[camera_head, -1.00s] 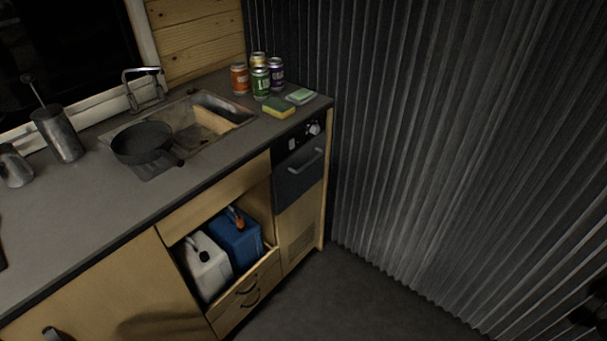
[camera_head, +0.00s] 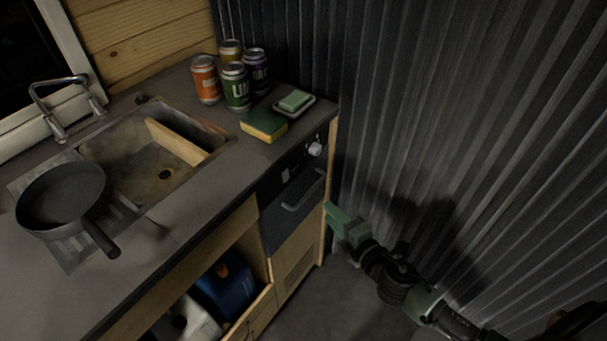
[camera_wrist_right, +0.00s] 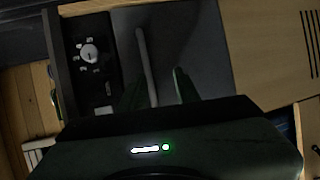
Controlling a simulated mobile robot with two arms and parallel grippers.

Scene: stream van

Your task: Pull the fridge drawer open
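The fridge drawer has a dark front (camera_head: 288,228) with a grey bar handle (camera_head: 304,190), at the right end of the counter unit. It looks closed, flush with the unit. My right gripper (camera_head: 333,213) is just to the right of the handle, in front of the drawer. In the right wrist view the drawer front (camera_wrist_right: 205,55) fills the upper middle. The handle (camera_wrist_right: 146,60) runs down between my two open fingertips (camera_wrist_right: 156,82), one on each side in the picture. Contact with the handle cannot be seen. My left gripper is not in view.
A control panel with a knob (camera_head: 315,149) sits above the drawer. The counter holds several cans (camera_head: 237,88), a sponge (camera_head: 264,125), a soap dish (camera_head: 294,104) and a pan (camera_head: 62,196). A corrugated wall (camera_head: 450,120) stands close on the right. Floor below is clear.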

